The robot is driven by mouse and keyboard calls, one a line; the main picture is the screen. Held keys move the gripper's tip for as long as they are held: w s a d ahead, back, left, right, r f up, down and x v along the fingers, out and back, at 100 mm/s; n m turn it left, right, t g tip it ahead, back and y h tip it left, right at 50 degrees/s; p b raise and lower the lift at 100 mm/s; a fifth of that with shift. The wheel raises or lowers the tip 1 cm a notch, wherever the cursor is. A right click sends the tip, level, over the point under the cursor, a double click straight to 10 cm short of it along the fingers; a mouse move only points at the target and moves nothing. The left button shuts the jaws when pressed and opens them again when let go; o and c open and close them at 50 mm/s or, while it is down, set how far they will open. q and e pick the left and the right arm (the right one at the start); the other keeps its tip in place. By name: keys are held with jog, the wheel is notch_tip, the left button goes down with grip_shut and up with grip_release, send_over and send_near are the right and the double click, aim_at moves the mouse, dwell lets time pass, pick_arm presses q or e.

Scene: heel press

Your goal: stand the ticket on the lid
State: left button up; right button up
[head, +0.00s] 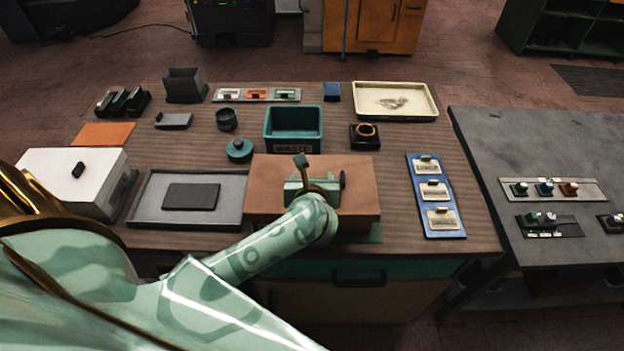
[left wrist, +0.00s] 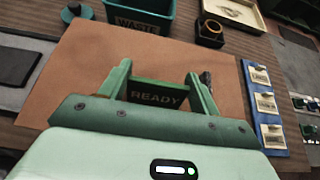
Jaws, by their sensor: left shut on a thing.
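My left gripper (head: 318,179) is over the broad brown top (head: 270,205) of a block at the front middle of the table, apparently the lid. In the left wrist view its two green fingers (left wrist: 158,78) are apart, with a dark plate printed READY (left wrist: 155,97), apparently the ticket, between them. The brown lid (left wrist: 85,80) spreads out below and around them. I cannot tell whether the ticket touches the lid. In the head view my wrist and hand hide most of the ticket. My right gripper is not in view.
A teal waste bin (head: 293,145) stands behind the block, a round teal lidded pot (head: 239,151) to its left. A grey tray (head: 145,212) and a white box (head: 60,165) are at left. A blue board with cards (head: 440,224) lies at right. Bare table lies between block and board.

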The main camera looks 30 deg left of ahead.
pick_arm(q)
jog(key=shift+f, duration=0.25)
jog(key=o, duration=0.9)
jog(key=shift+s+d+r, duration=0.1)
jog(key=shift+s+r, duration=0.05)
jog(key=shift+r, duration=0.1)
jog(key=p+v, duration=0.1)
jog(key=v, duration=1)
jog(key=shift+s+d+r, duration=0.15)
jog(key=shift+s, duration=0.15)
